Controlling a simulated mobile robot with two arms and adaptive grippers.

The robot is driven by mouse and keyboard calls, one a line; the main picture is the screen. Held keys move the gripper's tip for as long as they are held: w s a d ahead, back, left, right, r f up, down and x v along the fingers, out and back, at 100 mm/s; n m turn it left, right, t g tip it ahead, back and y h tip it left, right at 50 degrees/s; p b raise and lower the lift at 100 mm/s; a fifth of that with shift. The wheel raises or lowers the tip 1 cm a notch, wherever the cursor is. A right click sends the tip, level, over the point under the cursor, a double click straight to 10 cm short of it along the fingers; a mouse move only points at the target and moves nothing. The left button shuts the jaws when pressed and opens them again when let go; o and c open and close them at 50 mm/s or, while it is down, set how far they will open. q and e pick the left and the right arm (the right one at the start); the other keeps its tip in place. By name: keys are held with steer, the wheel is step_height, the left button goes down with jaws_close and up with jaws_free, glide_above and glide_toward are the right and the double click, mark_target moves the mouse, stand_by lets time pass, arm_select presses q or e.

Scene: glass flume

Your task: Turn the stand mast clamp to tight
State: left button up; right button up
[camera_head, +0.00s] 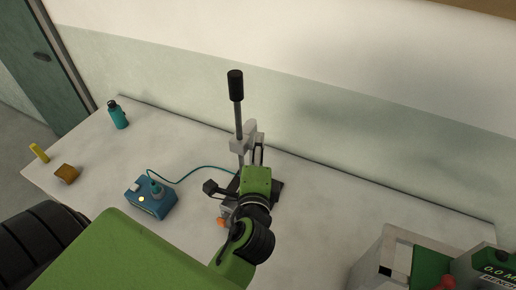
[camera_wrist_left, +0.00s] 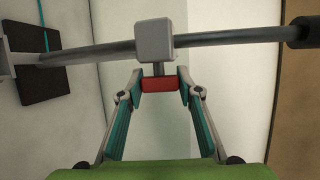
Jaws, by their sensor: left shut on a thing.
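The stand mast (camera_head: 239,115) rises upright from a dark base near the middle of the bench, with a black cap on top. A light grey clamp block (camera_head: 240,146) sits around the mast. In the left wrist view the mast (camera_wrist_left: 220,39) runs across the picture through the grey clamp block (camera_wrist_left: 154,40). A short stem joins the block to a red clamp handle (camera_wrist_left: 159,85). My left gripper (camera_wrist_left: 160,88) is shut on this red handle, one finger at each side. In the head view my left arm partly hides the stand. My right gripper is out of view.
A blue box (camera_head: 151,200) with a teal cable stands left of the stand. A grey case (camera_head: 372,262) stands at the lower right.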

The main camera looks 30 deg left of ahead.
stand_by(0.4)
arm_select(q)
steer(key=o, duration=1.1)
steer(key=shift+f+t, duration=0.1)
steer(key=shift+t, duration=0.2)
